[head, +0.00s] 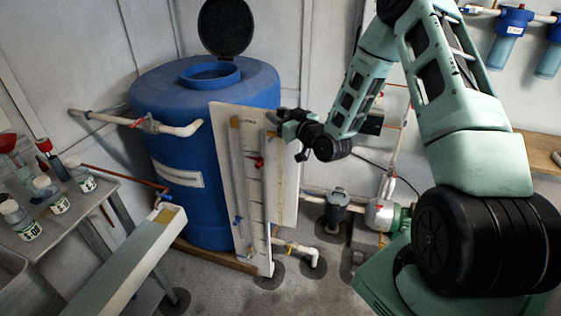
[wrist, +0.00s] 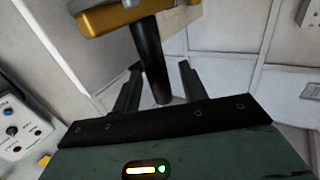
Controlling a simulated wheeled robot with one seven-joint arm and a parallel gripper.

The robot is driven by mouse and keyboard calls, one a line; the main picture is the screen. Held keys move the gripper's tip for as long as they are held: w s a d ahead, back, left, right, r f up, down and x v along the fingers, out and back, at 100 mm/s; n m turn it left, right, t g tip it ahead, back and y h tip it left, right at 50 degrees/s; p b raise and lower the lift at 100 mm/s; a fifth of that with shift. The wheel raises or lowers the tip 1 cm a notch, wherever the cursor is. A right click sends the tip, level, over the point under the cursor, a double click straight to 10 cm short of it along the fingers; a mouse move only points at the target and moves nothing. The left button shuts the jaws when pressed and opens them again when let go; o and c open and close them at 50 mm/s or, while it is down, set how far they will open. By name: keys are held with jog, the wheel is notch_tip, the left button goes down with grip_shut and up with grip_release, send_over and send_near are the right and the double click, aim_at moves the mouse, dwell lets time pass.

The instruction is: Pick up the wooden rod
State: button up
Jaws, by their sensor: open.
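I cannot clearly pick out a wooden rod in either view. My gripper (head: 288,128) is at the upper right edge of an upright white panel (head: 254,200) that leans by the blue tank. In the wrist view my gripper (wrist: 160,68) is open, with a finger on each side of a dark rod-like cylinder (wrist: 150,58). Whether the fingers touch it, and whether it is wood, I cannot tell. A yellow-brown piece (wrist: 108,18) shows at its upper end. Grey vertical bars (head: 240,180) run down the panel, one with a brownish top.
The blue tank (head: 190,150) stands behind the panel, its black lid (head: 226,28) raised. White pipes (head: 300,250) and a pump (head: 383,216) are on the floor to the right. Bottles (head: 50,195) and a white trough (head: 125,265) are at the left.

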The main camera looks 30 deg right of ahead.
grip_shut()
dwell(0.3)
